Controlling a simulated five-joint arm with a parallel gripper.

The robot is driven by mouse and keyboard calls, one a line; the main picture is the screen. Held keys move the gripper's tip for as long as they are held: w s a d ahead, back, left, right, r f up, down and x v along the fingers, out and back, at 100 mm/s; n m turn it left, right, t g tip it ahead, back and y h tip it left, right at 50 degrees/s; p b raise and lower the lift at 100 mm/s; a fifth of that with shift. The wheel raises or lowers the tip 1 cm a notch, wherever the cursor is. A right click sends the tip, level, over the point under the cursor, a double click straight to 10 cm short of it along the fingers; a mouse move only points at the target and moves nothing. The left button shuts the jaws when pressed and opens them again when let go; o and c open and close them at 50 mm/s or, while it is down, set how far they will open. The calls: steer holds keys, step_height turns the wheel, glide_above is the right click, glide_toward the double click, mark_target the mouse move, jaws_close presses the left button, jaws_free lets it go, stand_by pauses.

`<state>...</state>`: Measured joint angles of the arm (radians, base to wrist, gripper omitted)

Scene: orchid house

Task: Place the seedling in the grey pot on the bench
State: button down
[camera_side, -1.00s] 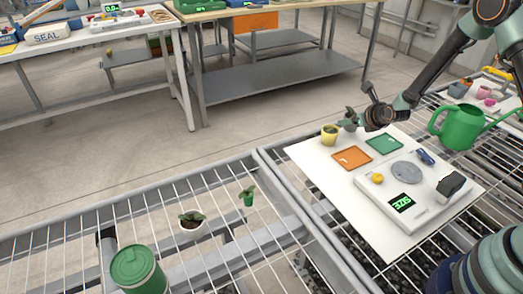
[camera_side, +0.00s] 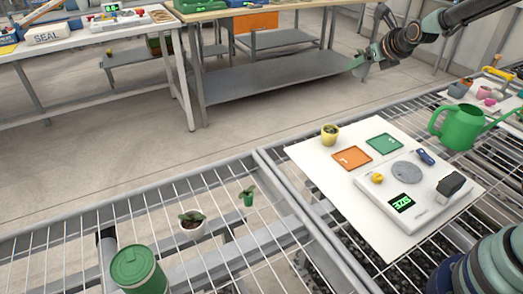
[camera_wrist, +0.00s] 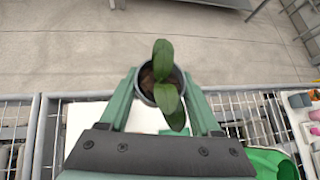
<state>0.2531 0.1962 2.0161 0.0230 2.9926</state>
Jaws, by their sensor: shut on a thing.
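The seedling (camera_wrist: 162,62) has dark green leaves and stands in a dark grey pot (camera_wrist: 143,98), seen from above in the wrist view. My gripper (camera_wrist: 160,92) is shut on this pot, with a green finger on either side of it. In the side view my gripper (camera_side: 362,66) is raised high above the back of the white board (camera_side: 306,154), clear of everything below. The held pot is hard to make out there. The bench (camera_side: 75,214) is a metal wire grid.
A green watering can (camera_side: 460,127) stands right.

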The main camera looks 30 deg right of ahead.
steer(key=s+a+r+n+y, duration=0.1)
steer(key=s+a+r, duration=0.2)
steer(key=a, duration=0.3)
steer(key=s+a+r+n+y, duration=0.1)
steer(key=s+a+r+n, duration=0.1)
steer(key=a+r, duration=0.4)
steer(key=shift+s+a+r+y, duration=0.25)
steer(key=shift+s+a+y, duration=0.05)
steer(key=shift+s+a, duration=0.5)
steer(key=s+a+f+n+y, duration=0.2)
steer(key=a+f, duration=0.4)
steer(key=a, duration=0.3)
steer(key=s+a+f+n+y, duration=0.1)
steer(key=a+f+n+y, duration=0.15)
steer(key=a+f, duration=0.5)
steer(key=s+a+f+n+g+y, duration=0.25)
steer(key=s+a+f, duration=0.25)
steer(key=s+a, duration=0.25)
steer(key=s+a+f+n+g+y, duration=0.1)
steer(key=s+a+f+n, duration=0.2)
steer(key=s+a+f, duration=0.35)
steer(key=shift+s+a+f, duration=0.15)
steer(key=shift+s+f, duration=0.1)
steer(key=shift+f, duration=0.55)
steer(key=shift+s+a+f, duration=0.1)
steer(key=shift+s+f, duration=0.15)
steer(key=shift+f, duration=0.5)
steer(key=shift+s+a+f, duration=0.15)
steer(key=shift+s+f, duration=0.1)
steer(key=shift+f, duration=0.55)
